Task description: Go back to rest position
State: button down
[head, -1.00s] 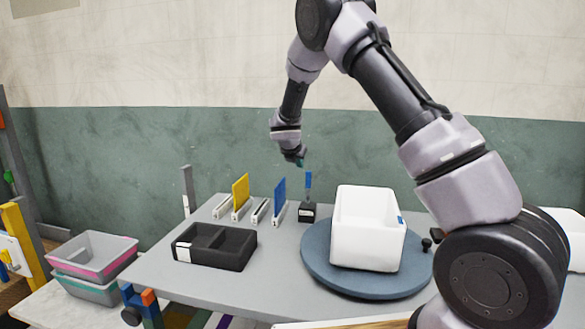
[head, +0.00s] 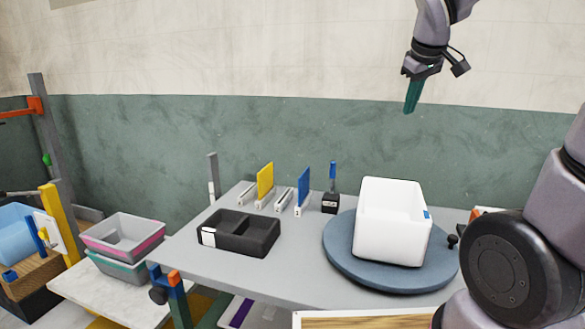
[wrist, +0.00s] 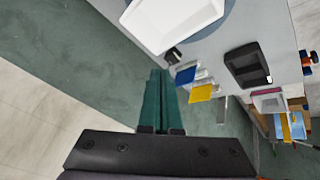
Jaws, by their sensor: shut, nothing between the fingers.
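My gripper (head: 411,96) hangs high in the air at the upper right of the head view, above and behind the table (head: 295,277). Its green fingers are together with nothing between them; they also show in the wrist view (wrist: 161,80). A white bin (head: 386,240) stands on a round blue-grey turntable (head: 345,264), below my gripper and apart from it. No object touches my gripper.
A black two-part tray (head: 262,243), slotted holders with a yellow panel (head: 265,180) and a blue panel (head: 303,187), and a small black block with a blue stick (head: 330,203) are on the table. Stacked grey bins (head: 122,238) stand at left. The air around my gripper is free.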

jog(key=s+a+m+t+y, duration=0.1)
jog(key=s+a+m+y, duration=0.1)
jog(key=s+m, duration=0.7)
jog(key=s+a+r, duration=0.1)
jog(key=s, duration=0.5)
jog(key=shift+y, duration=0.4)
